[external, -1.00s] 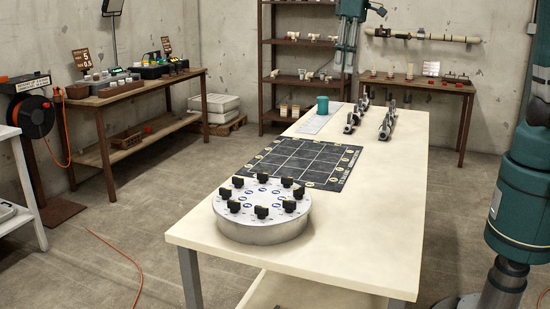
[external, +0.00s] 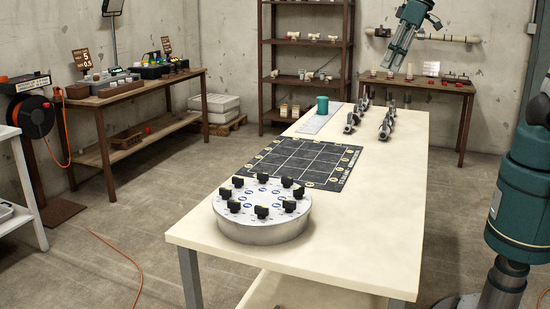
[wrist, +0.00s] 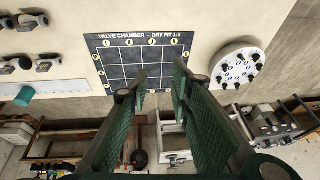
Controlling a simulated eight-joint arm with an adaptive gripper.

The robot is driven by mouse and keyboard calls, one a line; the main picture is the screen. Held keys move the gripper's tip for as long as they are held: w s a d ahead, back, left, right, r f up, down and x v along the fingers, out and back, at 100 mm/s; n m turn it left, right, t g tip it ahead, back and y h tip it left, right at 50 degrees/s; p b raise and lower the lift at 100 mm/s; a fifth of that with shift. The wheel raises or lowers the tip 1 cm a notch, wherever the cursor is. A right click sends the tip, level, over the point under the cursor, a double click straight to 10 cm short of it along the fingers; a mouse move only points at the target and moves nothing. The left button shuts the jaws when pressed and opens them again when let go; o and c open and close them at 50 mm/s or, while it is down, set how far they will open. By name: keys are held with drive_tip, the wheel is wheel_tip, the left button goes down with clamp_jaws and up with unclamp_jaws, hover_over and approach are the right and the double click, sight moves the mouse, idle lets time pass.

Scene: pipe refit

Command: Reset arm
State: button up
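My gripper (external: 394,64) is raised above the far end of the table, near the back wall pipe, in the external view. It tilts down and to the left. In the wrist view its two green fingers (wrist: 158,84) stand apart with nothing between them. The pale worktable (external: 400,215) is below. A dark gridded mat (external: 303,161), labelled as a valve chamber dry fit, lies on it and shows in the wrist view (wrist: 140,62). A round grey base with black knobs (external: 262,225) stands at the near end.
A teal cup (external: 322,104) stands on a pale sheet (external: 314,124) at the table's far left. Metal clamps (external: 385,127) stand at the far right. A shelf rack (external: 266,75) and a back bench (external: 420,86) stand behind. The table's right front is clear.

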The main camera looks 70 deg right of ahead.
drive_tip(key=s+d+f+t, duration=0.1)
drive_tip(key=s+d+f, duration=0.3)
drive_tip(key=s+d, duration=0.1)
drive_tip(key=s+d+f+t+h, duration=0.1)
drive_tip(key=s+d+f, duration=0.3)
drive_tip(key=s, duration=0.4)
drive_tip(key=shift+s+d+t, duration=0.25)
drive_tip(key=shift+d+t, duration=0.25)
drive_tip(key=shift+t, duration=0.1)
drive_tip(key=shift+o, duration=0.7)
idle(1.8)
